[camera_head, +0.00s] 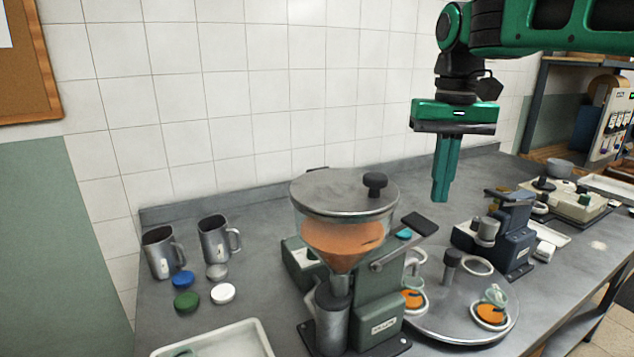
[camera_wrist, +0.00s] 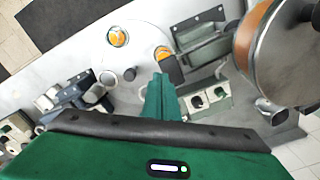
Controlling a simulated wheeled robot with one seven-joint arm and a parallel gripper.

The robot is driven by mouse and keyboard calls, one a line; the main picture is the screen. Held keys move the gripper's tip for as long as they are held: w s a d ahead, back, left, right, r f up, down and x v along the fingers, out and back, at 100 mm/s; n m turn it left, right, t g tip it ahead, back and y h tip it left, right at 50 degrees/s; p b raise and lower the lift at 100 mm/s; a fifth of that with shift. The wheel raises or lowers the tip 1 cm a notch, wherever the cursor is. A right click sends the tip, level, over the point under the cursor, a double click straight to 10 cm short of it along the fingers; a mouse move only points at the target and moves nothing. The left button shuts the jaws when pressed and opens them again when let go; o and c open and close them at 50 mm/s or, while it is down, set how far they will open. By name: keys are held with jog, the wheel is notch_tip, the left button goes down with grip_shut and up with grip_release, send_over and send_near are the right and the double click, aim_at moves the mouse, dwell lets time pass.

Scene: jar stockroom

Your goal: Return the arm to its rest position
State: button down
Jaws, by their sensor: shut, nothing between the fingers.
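My gripper (camera_head: 440,198) is green and hangs pointing down above the bench, to the right of the filling machine's hopper in the head view. Its two fingers are shut together with nothing between them. It also shows in the wrist view (camera_wrist: 160,82), where its fingertips appear over the bench near the round turntable. My green arm (camera_head: 545,40) reaches in from the upper right, well above the bench. The gripper touches nothing that I can see.
The filling machine's hopper (camera_head: 343,215) with orange contents stands close by on the left. The turntable (camera_head: 455,318) carries jars with orange contents. A dark blue machine (camera_head: 512,238) stands right. Two metal mugs (camera_head: 217,240), several lids (camera_head: 223,293) and a pale tray (camera_head: 225,340) lie left.

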jog(key=s+d+f+m, duration=0.2)
jog(key=s+d+f, duration=0.5)
jog(key=s+f, duration=0.3)
jog(key=s+d+f+m, duration=0.2)
jog(key=s+d+f, duration=0.5)
jog(key=s+f, duration=0.4)
jog(key=shift+s+d, duration=0.3)
jog(key=shift+s, duration=0.45)
jog(key=shift+w+f, duration=0.2)
jog(key=shift+w, duration=0.4)
